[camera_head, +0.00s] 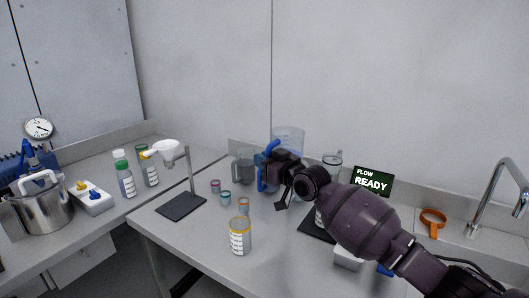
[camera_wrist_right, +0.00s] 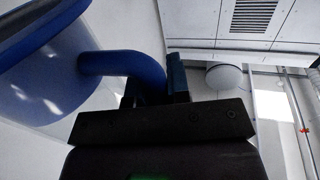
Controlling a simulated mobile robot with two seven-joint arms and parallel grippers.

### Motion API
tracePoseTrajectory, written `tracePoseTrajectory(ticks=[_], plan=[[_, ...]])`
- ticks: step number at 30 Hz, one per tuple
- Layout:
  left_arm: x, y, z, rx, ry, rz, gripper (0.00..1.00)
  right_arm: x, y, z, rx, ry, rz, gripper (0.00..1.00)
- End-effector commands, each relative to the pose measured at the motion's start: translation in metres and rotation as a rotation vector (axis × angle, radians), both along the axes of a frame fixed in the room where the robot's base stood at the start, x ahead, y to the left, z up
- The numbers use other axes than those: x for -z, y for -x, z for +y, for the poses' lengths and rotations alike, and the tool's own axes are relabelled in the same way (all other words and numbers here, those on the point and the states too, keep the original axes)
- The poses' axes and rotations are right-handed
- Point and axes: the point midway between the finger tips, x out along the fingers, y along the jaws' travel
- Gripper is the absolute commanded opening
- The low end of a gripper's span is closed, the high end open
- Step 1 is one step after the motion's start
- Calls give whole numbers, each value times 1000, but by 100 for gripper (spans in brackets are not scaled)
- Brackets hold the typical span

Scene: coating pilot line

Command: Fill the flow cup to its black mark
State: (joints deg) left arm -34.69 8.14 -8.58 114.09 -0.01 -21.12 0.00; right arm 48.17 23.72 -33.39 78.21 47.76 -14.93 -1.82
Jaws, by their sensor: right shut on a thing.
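A clear jug (camera_head: 288,137) with a blue handle stands or hangs at the back of the bench; whether it touches the bench is hidden. My right gripper (camera_head: 270,167) is shut on its blue handle. In the right wrist view the handle (camera_wrist_right: 122,65) runs between the fingers (camera_wrist_right: 152,90), and the jug's bluish wall (camera_wrist_right: 45,90) fills the left. My left gripper is not in view.
A yellow-rimmed jar (camera_head: 240,237) and several small pots (camera_head: 225,197) stand on the bench between stand and arm. A grey mug (camera_head: 244,166) is left of the jug. A screen (camera_head: 372,182) reads "FLOW READY". An orange ring (camera_head: 433,220) and tap (camera_head: 490,195) are right.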

Motion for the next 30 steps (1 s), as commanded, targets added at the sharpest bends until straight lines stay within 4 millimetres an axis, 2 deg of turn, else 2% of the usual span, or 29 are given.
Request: tracePoseTrajectory(ticks=[3,11,30], plan=[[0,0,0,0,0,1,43,-8,-6,-2,3,-2,-4,0],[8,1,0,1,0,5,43,-16,-7,-7,4,-78,-14,0],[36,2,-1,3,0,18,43,-51,-3,-32,4,-423,-64,0]])
